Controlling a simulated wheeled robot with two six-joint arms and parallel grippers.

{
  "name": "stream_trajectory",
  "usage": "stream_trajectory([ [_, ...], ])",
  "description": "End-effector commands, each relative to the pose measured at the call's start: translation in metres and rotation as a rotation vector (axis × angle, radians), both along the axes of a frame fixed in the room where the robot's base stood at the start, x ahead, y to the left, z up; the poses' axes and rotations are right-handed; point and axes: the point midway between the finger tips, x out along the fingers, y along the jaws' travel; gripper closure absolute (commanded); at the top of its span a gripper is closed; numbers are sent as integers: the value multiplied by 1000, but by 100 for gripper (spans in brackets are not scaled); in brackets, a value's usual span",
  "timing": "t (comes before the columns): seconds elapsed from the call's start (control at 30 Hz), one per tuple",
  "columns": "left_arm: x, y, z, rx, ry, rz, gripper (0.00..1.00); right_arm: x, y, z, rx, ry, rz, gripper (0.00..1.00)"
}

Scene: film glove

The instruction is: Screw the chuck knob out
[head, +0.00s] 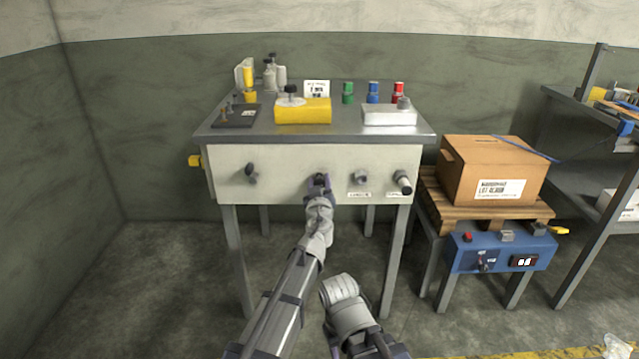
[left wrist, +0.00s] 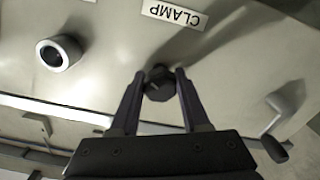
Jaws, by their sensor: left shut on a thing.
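My left gripper (head: 319,181) is at the front panel of the steel bench, in the middle of its row of controls. In the left wrist view its two fingers (left wrist: 159,80) are shut on a small dark knob (left wrist: 158,86) on the pale panel. A label reading CLAMP (left wrist: 175,13) sits beside this knob, upside down in that view. The knob is mostly hidden by my gripper in the head view. I cannot tell from the frames which control is named the chuck knob. My right arm shows low in the head view, but its gripper is not visible.
The bench top (head: 350,128) holds a yellow block (head: 302,111) and several bottles. A cardboard box (head: 490,165) stands on a pallet at right.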

Motion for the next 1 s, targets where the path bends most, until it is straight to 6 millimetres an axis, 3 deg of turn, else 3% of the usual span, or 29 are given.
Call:
stream_trajectory([
  [1.0, 3, 0, 0, -902, 0, -1, 100, 0, 0, 0, 0, 0, 0, 50],
])
